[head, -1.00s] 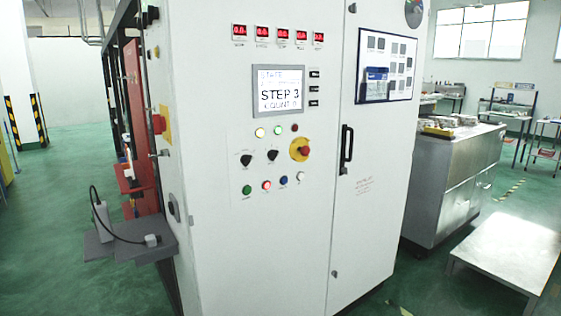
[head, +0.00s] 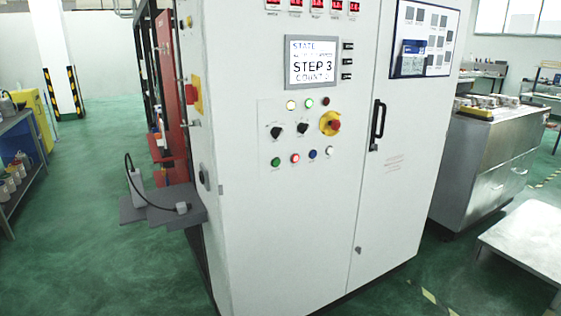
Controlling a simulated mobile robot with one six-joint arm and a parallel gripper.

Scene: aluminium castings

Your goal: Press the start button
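A tall white control cabinet (head: 290,215) stands in the middle of the head view. I cannot read the small labels, so I cannot tell which is the start button. Above them are two black knobs (head: 303,129), a red emergency stop (head: 332,124) on yellow, and small lamps. The screen (head: 312,62) reads "STEP 3". My gripper is not in view.
A grey shelf (head: 150,206) with a cabled device juts from the cabinet's left side. A low white table (head: 525,238) and a metal workbench (head: 470,175) stand at the right. A blue-grey rack (head: 22,160) is at far left. Green floor between rack and cabinet is clear.

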